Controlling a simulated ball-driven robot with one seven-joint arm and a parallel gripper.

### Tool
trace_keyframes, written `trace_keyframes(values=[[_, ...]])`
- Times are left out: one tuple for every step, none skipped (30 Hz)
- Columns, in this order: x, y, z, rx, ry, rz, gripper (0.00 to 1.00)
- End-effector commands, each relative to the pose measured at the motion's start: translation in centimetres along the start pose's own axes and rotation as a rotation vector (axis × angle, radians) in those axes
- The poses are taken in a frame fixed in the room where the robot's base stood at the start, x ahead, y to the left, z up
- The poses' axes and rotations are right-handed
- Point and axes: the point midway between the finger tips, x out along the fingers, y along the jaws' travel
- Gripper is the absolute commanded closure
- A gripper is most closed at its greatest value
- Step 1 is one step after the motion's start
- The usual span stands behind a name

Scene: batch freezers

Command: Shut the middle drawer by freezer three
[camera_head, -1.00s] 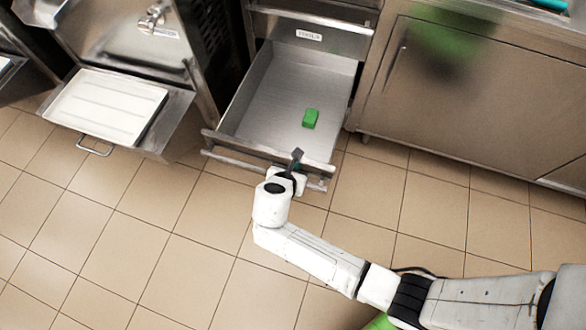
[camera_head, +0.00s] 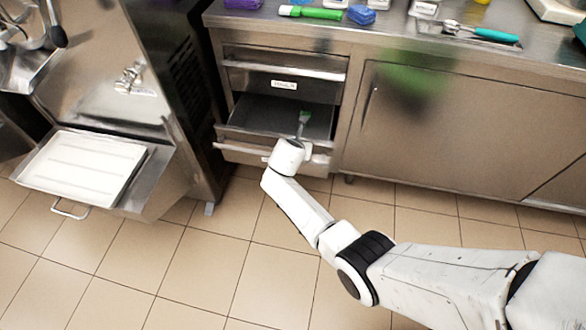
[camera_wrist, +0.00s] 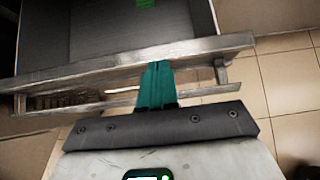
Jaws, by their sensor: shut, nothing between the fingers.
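The steel drawer (camera_head: 262,113) beneath a labelled drawer front is partly open, with its inside in shadow. My gripper (camera_head: 302,128) is shut and empty at the right half of the drawer's front. In the wrist view, the teal fingers (camera_wrist: 158,68) cross over the handle bar (camera_wrist: 90,108) and their tips overlap the front rim (camera_wrist: 100,76); contact cannot be told for certain. A small green block (camera_head: 306,116) lies inside the drawer, just beyond the fingertips in the head view, and part of it shows in the wrist view (camera_wrist: 146,3).
A freezer (camera_head: 130,90) stands left of the drawers, with a white tray (camera_head: 82,168) on its pulled-out shelf. A closed cabinet door (camera_head: 440,130) is to the right. The tiled floor in front is clear.

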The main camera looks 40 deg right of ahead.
Motion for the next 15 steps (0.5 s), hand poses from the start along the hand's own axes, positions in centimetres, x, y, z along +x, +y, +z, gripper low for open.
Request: trace_keyframes(values=[[1.6,-0.1,0.7,0.005,-0.001,-0.003,1.0],[2.2,-0.1,1.3,0.006,-0.001,-0.002,1.0],[3.1,-0.1,2.0,0.007,-0.001,-0.002,1.0],[3.7,-0.1,2.5,0.005,-0.001,-0.003,1.0],[4.3,-0.1,3.1,0.005,-0.002,-0.003,1.0],[5.1,-0.1,3.8,0.004,-0.002,-0.002,1.0],[5.7,-0.1,4.3,0.004,-0.001,-0.001,1.0],[6.2,-0.1,4.7,0.005,-0.001,-0.002,1.0],[6.9,-0.1,5.3,0.003,-0.001,-0.002,1.0],[7.3,-0.1,5.8,0.003,-0.002,-0.002,1.0],[7.8,-0.1,6.2,0.003,0.0,-0.002,1.0],[8.2,-0.1,6.7,0.003,-0.001,-0.002,1.0],[8.6,-0.1,7.1,0.002,0.0,-0.002,1.0],[9.0,-0.1,7.5,0.002,0.0,-0.002,1.0],[9.4,-0.1,7.9,0.002,0.0,-0.002,1.0]])
